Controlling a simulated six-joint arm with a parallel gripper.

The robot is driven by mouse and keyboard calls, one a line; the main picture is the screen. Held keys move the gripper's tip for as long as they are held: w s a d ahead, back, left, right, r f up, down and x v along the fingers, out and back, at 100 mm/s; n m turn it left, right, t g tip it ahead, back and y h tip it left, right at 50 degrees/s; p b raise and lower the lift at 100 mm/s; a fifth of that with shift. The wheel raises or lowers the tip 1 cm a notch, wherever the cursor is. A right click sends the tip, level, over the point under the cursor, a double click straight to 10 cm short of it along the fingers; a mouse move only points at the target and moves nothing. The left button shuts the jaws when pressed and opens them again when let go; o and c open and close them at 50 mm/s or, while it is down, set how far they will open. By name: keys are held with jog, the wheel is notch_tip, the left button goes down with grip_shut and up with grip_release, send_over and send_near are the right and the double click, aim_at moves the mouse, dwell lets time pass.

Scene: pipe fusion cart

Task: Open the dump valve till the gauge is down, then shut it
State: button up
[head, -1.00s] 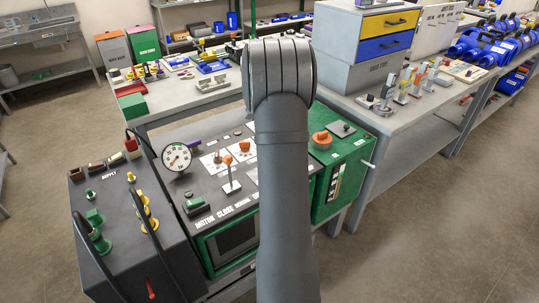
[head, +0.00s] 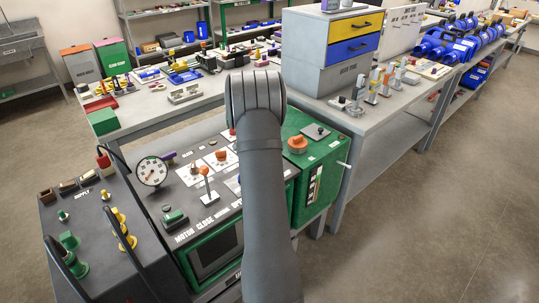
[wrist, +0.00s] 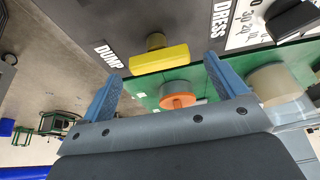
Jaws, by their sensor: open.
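The dump valve shows in the wrist view as a yellow bar handle (wrist: 159,58) on a dark panel, beside the white DUMP label (wrist: 108,55). My gripper (wrist: 164,68) is open, with one blue finger on each side of the handle in the picture. Nothing is visibly held, and I cannot tell the handle's depth between the fingers. In the head view my arm hides the valve and the gripper. The round white gauge (head: 152,171) stands at the panel's left. Its needle is too small to read surely.
An orange knob (head: 297,144) sits on the green cabinet right of my arm; it also shows below the handle in the wrist view (wrist: 180,95). A lever (head: 207,186) stands left of my arm. A black supply unit (head: 100,235) with fittings is at front left. Floor at right is clear.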

jog(key=shift+x, duration=0.85)
jog(key=shift+c, duration=0.4)
jog(key=c, duration=0.9)
